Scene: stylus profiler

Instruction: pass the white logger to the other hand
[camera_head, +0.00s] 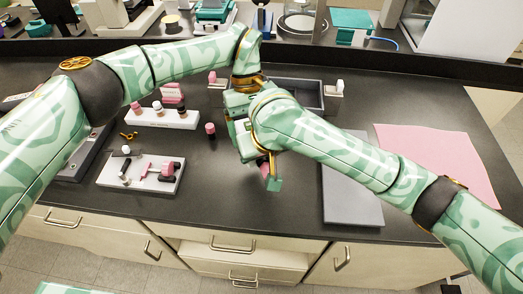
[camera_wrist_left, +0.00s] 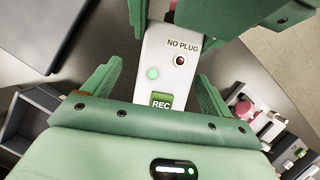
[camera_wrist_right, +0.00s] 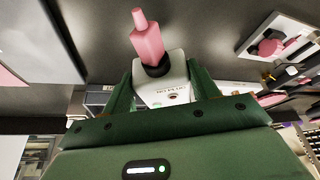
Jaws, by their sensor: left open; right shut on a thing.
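The white logger shows in the left wrist view (camera_wrist_left: 155,50) with a "NO PLUG" label, a green light and a green REC patch. In the right wrist view, the logger (camera_wrist_right: 176,72) has a pink plug-like piece (camera_wrist_right: 148,42) standing from its end. My right gripper (camera_wrist_right: 162,88) is shut on the logger; its fingers also show at the top of the left wrist view. My left gripper (camera_wrist_left: 155,85) is open, its fingers on either side of the logger with gaps. In the head view the arms meet mid-table and mostly hide the logger; the pink piece (camera_head: 264,170) shows below.
A white rack (camera_head: 180,121) with pink and dark pieces and a white tray (camera_head: 112,178) stand at left. A dark bin (camera_head: 315,95) is behind the grippers. A grey mat (camera_head: 350,195) and pink cloth (camera_head: 440,150) lie at right. The front middle of the table is clear.

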